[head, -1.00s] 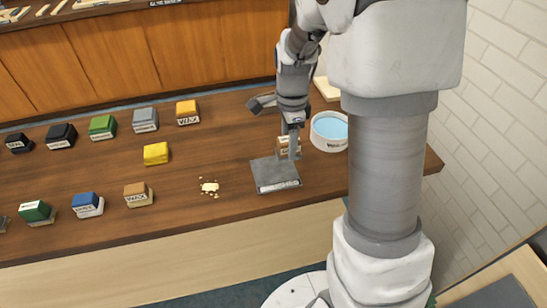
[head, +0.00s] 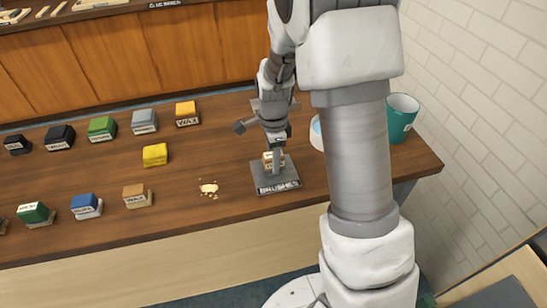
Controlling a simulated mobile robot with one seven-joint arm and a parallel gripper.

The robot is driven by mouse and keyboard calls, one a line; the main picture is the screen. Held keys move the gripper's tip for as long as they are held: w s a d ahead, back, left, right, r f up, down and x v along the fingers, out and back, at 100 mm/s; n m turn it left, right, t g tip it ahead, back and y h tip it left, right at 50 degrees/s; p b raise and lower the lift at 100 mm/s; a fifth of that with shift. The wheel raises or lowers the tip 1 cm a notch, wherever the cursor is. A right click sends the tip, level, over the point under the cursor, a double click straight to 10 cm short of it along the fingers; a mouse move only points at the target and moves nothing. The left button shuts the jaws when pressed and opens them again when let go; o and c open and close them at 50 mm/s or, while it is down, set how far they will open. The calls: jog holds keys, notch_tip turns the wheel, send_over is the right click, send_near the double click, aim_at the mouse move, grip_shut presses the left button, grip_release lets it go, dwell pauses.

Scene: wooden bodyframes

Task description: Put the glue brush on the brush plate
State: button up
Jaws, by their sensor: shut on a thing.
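A flat grey plate (head: 262,185) with a white label on its front edge lies near the front of the wooden table; I take it as the brush plate. The brush is over the plate's back middle part. I cannot tell whether it touches the plate. The fingers and wrist hide part of it.
Several coloured labelled blocks, such as a yellow one (head: 155,155), stand left on the table. Pale crumbs (head: 209,188) lie left of the plate. A white bowl (head: 315,134) is partly hidden by my arm. A teal bucket (head: 403,112) stands at the right end.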

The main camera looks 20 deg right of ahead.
jog(key=o, duration=1.2)
jog(key=shift+f, duration=0.1)
notch_tip(320, 180, up, 11)
jog(key=shift+r+p, duration=0.2)
jog(key=shift+p, duration=0.45)
jog(key=s+r+n+t, duration=0.2)
jog(key=s+r+n, duration=0.4)
jog(key=s+n, duration=0.3)
jog(key=s+r+n+t, duration=0.3)
jog(key=s+r+n, duration=0.4)
jog(key=s+n, duration=0.2)
jog(key=shift+s+t, duration=0.3)
jog(key=shift+s, duration=0.95)
